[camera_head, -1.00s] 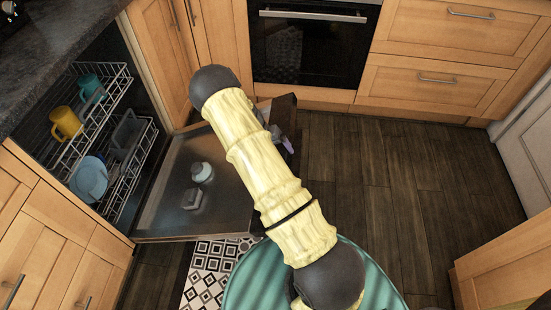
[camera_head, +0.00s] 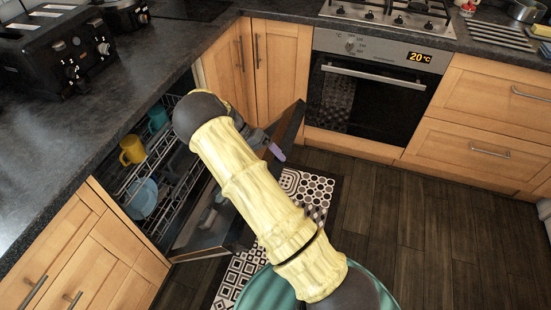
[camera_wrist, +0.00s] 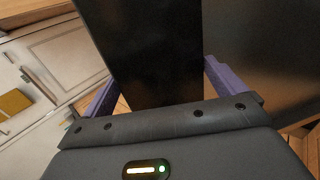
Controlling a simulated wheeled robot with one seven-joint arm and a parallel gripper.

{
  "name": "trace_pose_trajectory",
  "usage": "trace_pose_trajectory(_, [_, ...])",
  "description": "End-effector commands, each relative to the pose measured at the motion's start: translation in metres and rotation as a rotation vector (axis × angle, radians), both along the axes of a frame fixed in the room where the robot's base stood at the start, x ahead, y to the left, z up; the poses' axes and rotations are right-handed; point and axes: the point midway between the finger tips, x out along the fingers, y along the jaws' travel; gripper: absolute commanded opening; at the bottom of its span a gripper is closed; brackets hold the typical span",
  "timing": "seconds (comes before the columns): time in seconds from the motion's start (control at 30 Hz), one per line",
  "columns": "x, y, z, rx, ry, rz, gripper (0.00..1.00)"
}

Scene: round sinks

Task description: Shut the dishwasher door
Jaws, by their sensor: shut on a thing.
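The dishwasher door (camera_head: 212,232) is partly raised, tilted between flat and upright, in front of the open dishwasher under the left counter. My arm crosses in front of it and hides much of its middle. My gripper (camera_head: 272,148) is at the door's far side edge, with a purple finger showing. In the wrist view my gripper (camera_wrist: 158,75) has its purple fingers on either side of a dark panel (camera_wrist: 150,45), which looks like the door. It is shut on that panel; the exact contact is partly hidden.
Inside the dishwasher, racks (camera_head: 128,190) hold a yellow mug (camera_head: 132,150), a teal cup (camera_head: 158,119) and a blue dish (camera_head: 143,199). An oven (camera_head: 366,90) stands behind. A patterned mat (camera_head: 238,272) lies below the door. The wooden floor (camera_head: 410,225) to the right is clear.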

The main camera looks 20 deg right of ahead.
Motion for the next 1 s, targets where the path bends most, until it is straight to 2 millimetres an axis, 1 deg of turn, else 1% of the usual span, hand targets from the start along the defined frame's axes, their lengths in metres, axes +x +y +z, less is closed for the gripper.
trace_pose_trajectory(0.03, [0.006, 0.012, 0.003, 0.014, -0.021, 0.013, 0.55])
trace_pose_trajectory(0.2, [0.006, 0.025, 0.008, 0.015, -0.02, 0.021, 0.55])
trace_pose_trajectory(0.37, [0.006, 0.031, 0.008, 0.016, -0.019, 0.029, 0.55])
trace_pose_trajectory(0.6, [0.006, 0.034, 0.007, 0.016, -0.018, 0.034, 0.55])
trace_pose_trajectory(0.63, [0.006, 0.034, 0.007, 0.016, -0.018, 0.034, 0.98])
trace_pose_trajectory(0.67, [0.006, 0.034, 0.007, 0.016, -0.018, 0.034, 1.0])
trace_pose_trajectory(0.87, [0.006, 0.033, 0.007, 0.015, -0.016, 0.032, 1.0])
trace_pose_trajectory(1.0, [0.008, 0.036, 0.012, 0.015, -0.018, 0.031, 1.0])
